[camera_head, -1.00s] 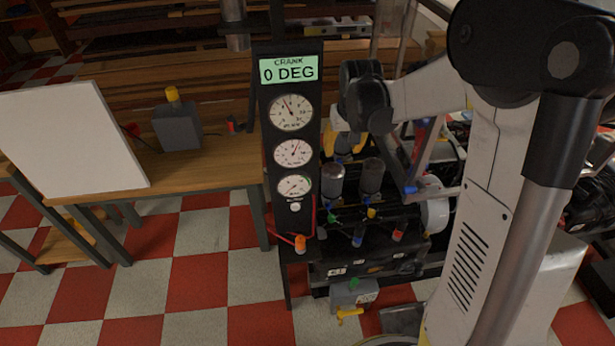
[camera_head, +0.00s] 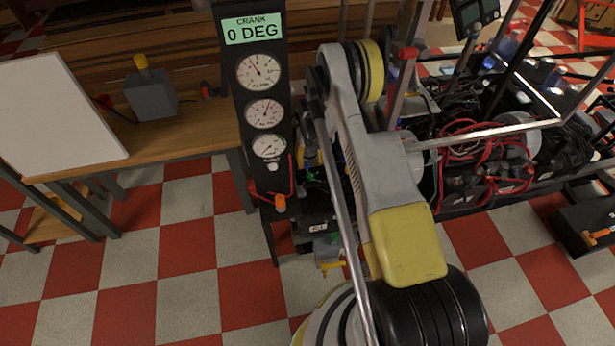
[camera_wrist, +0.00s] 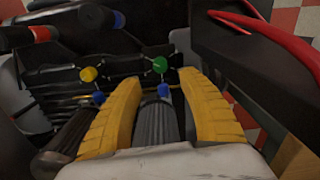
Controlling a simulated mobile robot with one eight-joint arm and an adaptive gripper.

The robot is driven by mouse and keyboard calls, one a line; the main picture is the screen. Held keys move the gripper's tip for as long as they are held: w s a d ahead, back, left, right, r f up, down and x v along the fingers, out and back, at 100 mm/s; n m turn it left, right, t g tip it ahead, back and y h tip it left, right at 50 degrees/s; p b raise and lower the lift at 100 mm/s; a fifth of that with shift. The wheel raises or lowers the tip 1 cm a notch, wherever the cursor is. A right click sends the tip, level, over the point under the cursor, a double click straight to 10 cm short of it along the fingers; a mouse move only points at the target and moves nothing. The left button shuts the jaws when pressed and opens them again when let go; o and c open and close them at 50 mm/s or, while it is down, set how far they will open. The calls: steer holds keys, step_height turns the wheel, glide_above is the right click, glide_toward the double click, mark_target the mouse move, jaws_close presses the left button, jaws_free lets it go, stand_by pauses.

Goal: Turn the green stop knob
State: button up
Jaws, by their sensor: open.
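In the wrist view, a small round green knob (camera_wrist: 160,64) stands on a dark panel, just beyond the gap between my fingertips. My gripper (camera_wrist: 160,84) is open, its yellow fingers on either side of a dark ribbed cylinder (camera_wrist: 157,122) seen between them. The fingers look apart from the knob; the exact distance is hard to judge. A yellow knob (camera_wrist: 89,74) is left of the green one, with blue knobs (camera_wrist: 98,97) below.
A red curved tube (camera_wrist: 262,28) and a dark post (camera_wrist: 250,70) stand close on the right in the wrist view. The gauge panel (camera_head: 242,85) reads 0 DEG. A grey box with a yellow tap (camera_head: 330,265) sits low beside the machine. Open floor lies at front left.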

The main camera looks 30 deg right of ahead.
mark_target(310, 176)
step_height(310, 176, down, 10)
steer(key=b, duration=0.3)
steer(key=shift+b, duration=0.4)
jaws_close()
